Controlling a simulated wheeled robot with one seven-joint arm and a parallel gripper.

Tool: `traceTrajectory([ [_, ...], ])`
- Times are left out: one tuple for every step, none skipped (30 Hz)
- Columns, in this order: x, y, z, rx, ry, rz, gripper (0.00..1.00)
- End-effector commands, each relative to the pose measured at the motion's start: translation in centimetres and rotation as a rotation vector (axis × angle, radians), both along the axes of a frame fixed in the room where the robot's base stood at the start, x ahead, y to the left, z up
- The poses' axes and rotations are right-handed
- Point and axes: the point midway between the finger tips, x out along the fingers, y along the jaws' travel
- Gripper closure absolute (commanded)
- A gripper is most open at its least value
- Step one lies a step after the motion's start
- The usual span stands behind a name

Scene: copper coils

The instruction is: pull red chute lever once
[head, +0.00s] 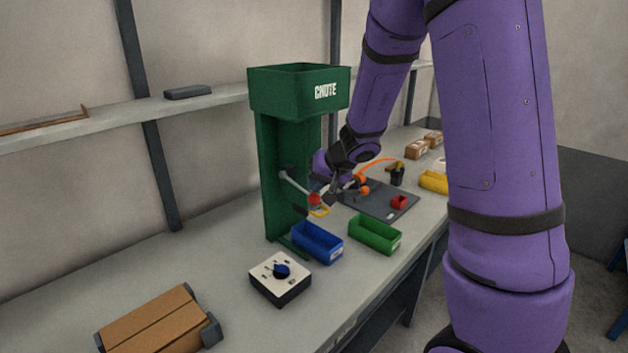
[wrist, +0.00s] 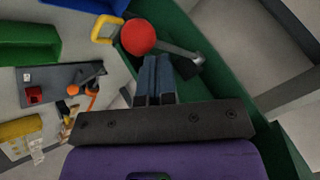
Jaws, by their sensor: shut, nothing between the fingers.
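The green chute tower (head: 272,165) stands on the bench with "CHUTE" lettered on its hopper. Its grey lever (head: 297,184) sticks out from the front and ends in a red ball knob (head: 314,199). In the wrist view the red knob (wrist: 138,37) and the lever rod (wrist: 180,53) lie just beyond my fingertips. My gripper (wrist: 156,58) is shut and empty, its tips close beside the knob; I cannot tell whether they touch. In the head view my gripper (head: 328,197) is beside the knob and partly hidden by the wrist. A yellow loop (head: 319,212) shows close to the knob.
A blue bin (head: 318,243) and a green bin (head: 375,235) stand in front of the chute. A box with a blue dial (head: 281,282) is nearer. A dark mat (head: 385,203) with small items lies to the right. The bench's left part holds a cardboard box (head: 155,325).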

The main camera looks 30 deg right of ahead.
Motion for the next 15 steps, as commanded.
traceTrajectory([
  [0.0, 0.0, 0.0, -0.001, 0.000, 0.000, 1.00],
  [0.0, 0.0, 0.0, -0.001, 0.000, 0.000, 1.00],
  [0.0, 0.0, 0.0, -0.001, 0.000, 0.000, 1.00],
  [0.0, 0.0, 0.0, -0.001, 0.000, 0.000, 1.00],
  [0.0, 0.0, 0.0, -0.001, 0.000, 0.000, 1.00],
  [0.0, 0.0, 0.0, 0.000, 0.000, 0.000, 1.00],
  [0.0, 0.0, 0.1, 0.000, 0.000, 0.000, 1.00],
  [0.0, 0.0, 0.2, -0.001, 0.000, 0.001, 1.00],
  [0.1, 0.0, 0.4, 0.001, -0.001, 0.000, 1.00],
  [0.1, 0.0, 0.5, 0.001, -0.001, 0.000, 1.00],
  [0.1, 0.0, 0.7, 0.000, -0.002, 0.001, 1.00],
  [0.1, 0.0, 0.9, 0.000, -0.001, 0.001, 1.00],
  [0.1, 0.0, 1.0, 0.001, -0.002, 0.000, 1.00],
  [0.2, 0.0, 1.2, 0.001, -0.001, 0.002, 1.00],
  [0.2, 0.1, 1.4, 0.000, -0.001, 0.002, 1.00],
])
